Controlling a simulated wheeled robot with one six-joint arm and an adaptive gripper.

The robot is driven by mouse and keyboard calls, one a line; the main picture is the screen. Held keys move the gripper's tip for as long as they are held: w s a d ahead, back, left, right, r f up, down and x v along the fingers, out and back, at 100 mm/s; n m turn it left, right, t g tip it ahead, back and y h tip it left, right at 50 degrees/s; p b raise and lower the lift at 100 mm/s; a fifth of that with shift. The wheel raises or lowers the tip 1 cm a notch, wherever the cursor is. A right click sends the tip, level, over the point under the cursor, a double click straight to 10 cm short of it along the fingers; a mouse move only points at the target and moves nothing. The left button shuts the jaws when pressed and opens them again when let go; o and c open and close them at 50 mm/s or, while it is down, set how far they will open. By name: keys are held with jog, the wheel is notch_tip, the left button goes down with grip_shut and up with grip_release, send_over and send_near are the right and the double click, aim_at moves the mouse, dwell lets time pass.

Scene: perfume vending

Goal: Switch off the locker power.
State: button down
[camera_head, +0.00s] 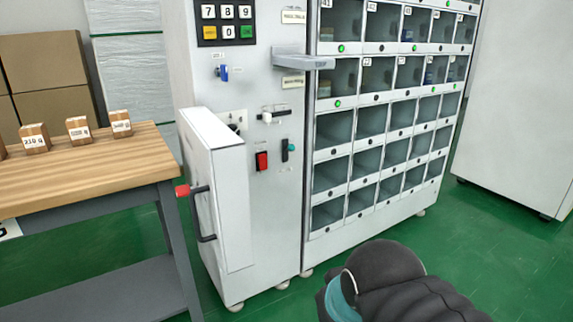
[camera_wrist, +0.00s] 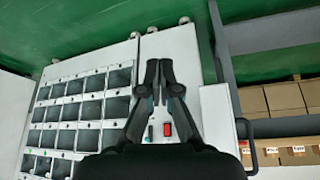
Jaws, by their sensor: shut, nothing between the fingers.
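The locker machine's grey control panel (camera_head: 277,210) stands left of the compartments. It carries a red rocker switch (camera_head: 262,161), and just right of it a dark lever switch with a teal end (camera_head: 288,150). A white handle (camera_head: 270,116) and a blue key-like knob (camera_head: 222,72) sit higher up. I cannot read the labels, so I cannot tell which is the locker power. In the wrist view, which is upside down, my gripper (camera_wrist: 158,66) is shut and empty in front of the panel. The red switch (camera_wrist: 167,129) shows between its finger linkages, apart from the fingertips.
An open white door with a black handle (camera_head: 205,220) and red knob (camera_head: 183,190) juts out at the panel's left. A tray (camera_head: 303,60) sticks out above. A wooden table (camera_head: 90,170) with small boxes stands left. Several green lamps glow on the lockers.

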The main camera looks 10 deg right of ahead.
aim_at(264, 167)
jog(key=shift+w, duration=0.1)
jog(key=w+d+r+n+t+h+b, duration=0.1)
jog(key=w+d+r+n+t, duration=0.15)
jog(key=w, duration=0.55)
jog(key=w+d+r+n+t+h+b, duration=0.1)
jog(key=w+d+r+n+t, duration=0.15)
jog(key=w, duration=0.55)
jog(key=w+d+r+n+t, duration=0.1)
jog(key=w+d+n+t, duration=0.2)
jog(key=w, duration=0.6)
jog(key=w+a+f+n+y+b, duration=0.1)
jog(key=w+a+n+y, duration=0.1)
jog(key=w+n, duration=0.4)
jog(key=w+a+f+n+t+y+b, duration=0.1)
jog(key=w+a+n+y, duration=0.1)
jog(key=w+n+y, duration=0.3)
jog(key=w+n, duration=0.2)
jog(key=w, duration=0.1)
jog(key=shift+w+f+n+t, duration=0.2)
jog(key=shift+f+n+t, duration=0.1)
jog(key=shift+f, duration=0.05)
jog(key=x, duration=1.4)
jog(key=shift+p, duration=0.35)
